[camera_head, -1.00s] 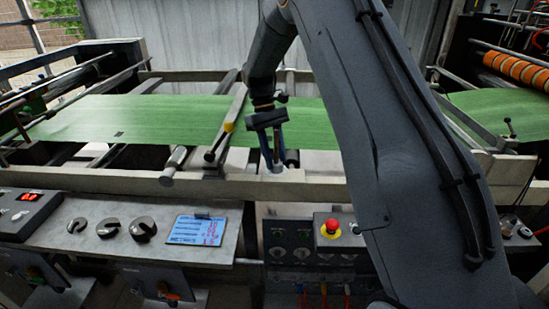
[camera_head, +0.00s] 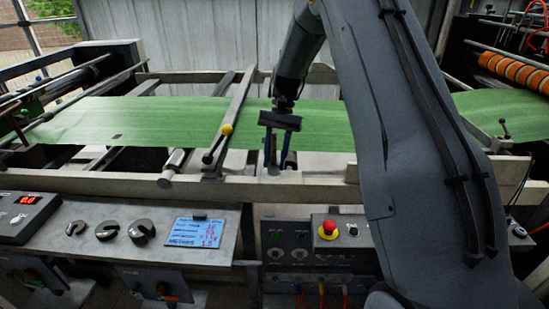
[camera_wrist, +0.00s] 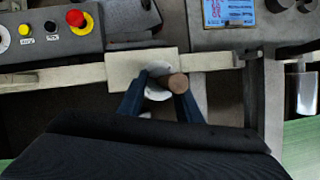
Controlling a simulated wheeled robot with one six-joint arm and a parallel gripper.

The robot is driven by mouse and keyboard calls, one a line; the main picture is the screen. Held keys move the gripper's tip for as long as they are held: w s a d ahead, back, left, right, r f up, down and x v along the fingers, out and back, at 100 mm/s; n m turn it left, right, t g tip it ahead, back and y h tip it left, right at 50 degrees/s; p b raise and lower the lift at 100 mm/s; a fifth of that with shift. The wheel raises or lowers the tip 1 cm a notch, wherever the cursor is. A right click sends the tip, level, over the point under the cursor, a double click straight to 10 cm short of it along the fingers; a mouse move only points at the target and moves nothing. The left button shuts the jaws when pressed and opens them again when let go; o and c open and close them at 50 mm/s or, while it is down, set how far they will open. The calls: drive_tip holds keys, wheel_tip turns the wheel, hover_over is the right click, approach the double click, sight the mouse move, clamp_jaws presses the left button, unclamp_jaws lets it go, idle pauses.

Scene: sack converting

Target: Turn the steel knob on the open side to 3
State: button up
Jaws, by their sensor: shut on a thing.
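The steel knob is a pale round piece (camera_wrist: 155,93) on a light block of the machine's front rail, seen in the wrist view. A brown round end (camera_wrist: 177,83) shows beside it, between my fingers. My gripper (camera_head: 277,168) points down at the rail in the head view. Its two blue fingers stand on either side of the knob and are shut on it; the wrist view shows my gripper (camera_wrist: 160,98) from above. The fingers hide part of the knob. I cannot read any scale or number around it.
Below are black knobs (camera_head: 140,232), a blue-sheeted clipboard (camera_head: 195,232) and a red emergency stop (camera_head: 328,228) on a grey box.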

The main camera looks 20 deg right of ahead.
drive_tip(key=shift+s+d+m+t+y+p, duration=0.1)
drive_tip(key=shift+m+t+y+p, duration=0.15)
drive_tip(key=shift+m, duration=0.75)
drive_tip(key=shift+d+m+t+y+p, duration=0.1)
drive_tip(key=shift+m+t+y+p, duration=0.15)
drive_tip(key=shift+m, duration=0.75)
drive_tip(key=o, duration=1)
drive_tip(key=shift+o, duration=0.2)
drive_tip(key=b+v, duration=0.2)
drive_tip(key=v, duration=0.5)
drive_tip(key=shift+d+r, duration=0.15)
drive_tip(key=shift+r, duration=0.25)
